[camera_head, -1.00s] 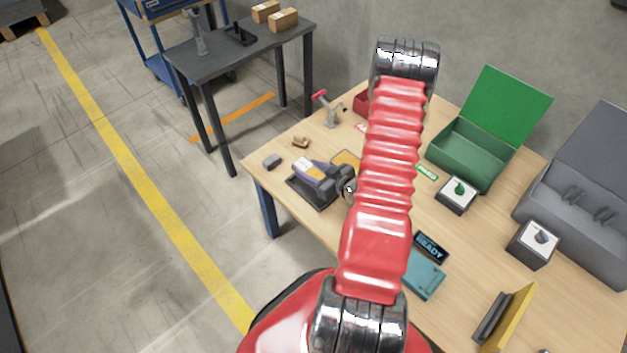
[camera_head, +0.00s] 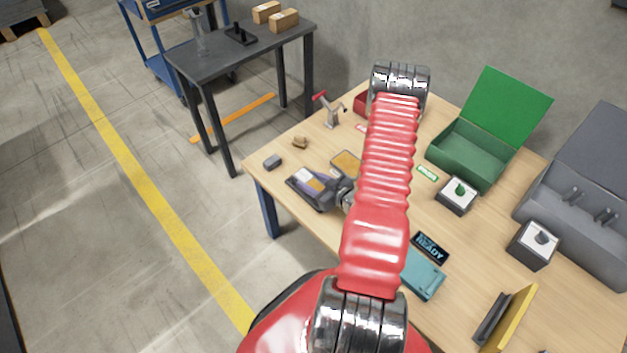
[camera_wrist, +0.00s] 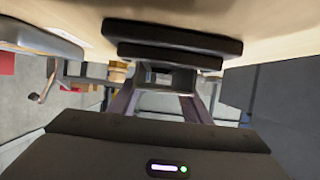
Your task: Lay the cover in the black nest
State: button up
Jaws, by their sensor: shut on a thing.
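The black nest (camera_head: 296,184) is a dark, shallow tray on the wooden table near its left edge. I cannot tell whether the cover touches the nest.
A tan pad in a dark frame (camera_head: 346,161) lies just behind the gripper. A small grey block (camera_head: 272,162) and a brown piece (camera_head: 300,142) are beyond the nest. A green open box (camera_head: 470,152), a teal case (camera_head: 422,274) and a READY sign (camera_head: 430,247) stand to the right.

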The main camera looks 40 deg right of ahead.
jog(key=shift+f, duration=0.25)
jog(key=o, duration=1.3)
jog(key=shift+f, duration=0.1)
jog(key=v, duration=1.2)
jog(key=shift+r, duration=0.2)
